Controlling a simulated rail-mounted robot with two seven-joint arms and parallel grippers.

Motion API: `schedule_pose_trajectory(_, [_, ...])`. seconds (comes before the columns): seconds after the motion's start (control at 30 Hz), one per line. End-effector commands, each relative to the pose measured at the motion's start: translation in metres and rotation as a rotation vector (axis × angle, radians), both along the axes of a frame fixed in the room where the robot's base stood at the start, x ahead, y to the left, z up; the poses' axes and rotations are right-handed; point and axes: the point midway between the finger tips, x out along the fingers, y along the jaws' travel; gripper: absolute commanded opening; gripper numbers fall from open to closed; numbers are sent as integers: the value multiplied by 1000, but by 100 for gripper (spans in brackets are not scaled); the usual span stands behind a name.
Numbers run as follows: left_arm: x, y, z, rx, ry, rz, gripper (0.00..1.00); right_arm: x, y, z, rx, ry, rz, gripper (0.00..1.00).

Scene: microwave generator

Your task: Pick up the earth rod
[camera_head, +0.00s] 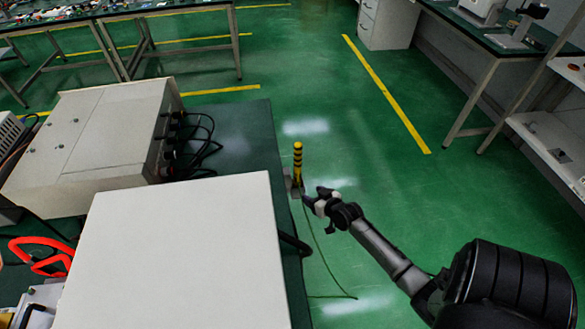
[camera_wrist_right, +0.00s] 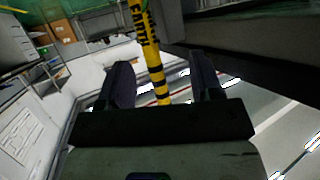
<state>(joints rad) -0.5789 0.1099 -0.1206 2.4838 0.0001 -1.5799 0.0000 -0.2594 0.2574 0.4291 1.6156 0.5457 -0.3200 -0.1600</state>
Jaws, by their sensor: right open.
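The earth rod (camera_head: 298,162) is a yellow rod with black bands. In the head view it stands upright at the right edge of the dark green bench (camera_head: 247,135), in a small grey holder (camera_head: 294,188). A thin green cable (camera_head: 322,245) hangs down below it. My right gripper (camera_head: 312,197) is just right of the rod's lower part. In the right wrist view the rod (camera_wrist_right: 150,50) shows between the two open fingers of the gripper (camera_wrist_right: 163,78). I cannot tell whether a finger touches it. My left gripper is not in view.
A large white box (camera_head: 180,255) and a beige instrument (camera_head: 95,135) with black cables (camera_head: 200,145) fill the bench left of the rod. Red cable loops (camera_head: 40,255) lie at the lower left.

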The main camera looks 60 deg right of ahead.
Motion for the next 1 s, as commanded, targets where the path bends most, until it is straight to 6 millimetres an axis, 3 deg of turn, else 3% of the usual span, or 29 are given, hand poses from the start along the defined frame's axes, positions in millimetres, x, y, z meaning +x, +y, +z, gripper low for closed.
schedule_pose_trajectory(0.2, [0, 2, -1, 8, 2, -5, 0, 5, -15, 36, -108, -256, -68, 59])
schedule_pose_trajectory(0.4, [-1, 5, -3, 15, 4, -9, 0, 7, -21, 56, -191, -351, -93, 59])
schedule_pose_trajectory(0.8, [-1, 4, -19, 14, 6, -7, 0, 62, -48, 56, -212, -351, -91, 59])
schedule_pose_trajectory(1.0, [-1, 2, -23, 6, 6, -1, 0, 79, -55, 57, -211, -350, -90, 59])
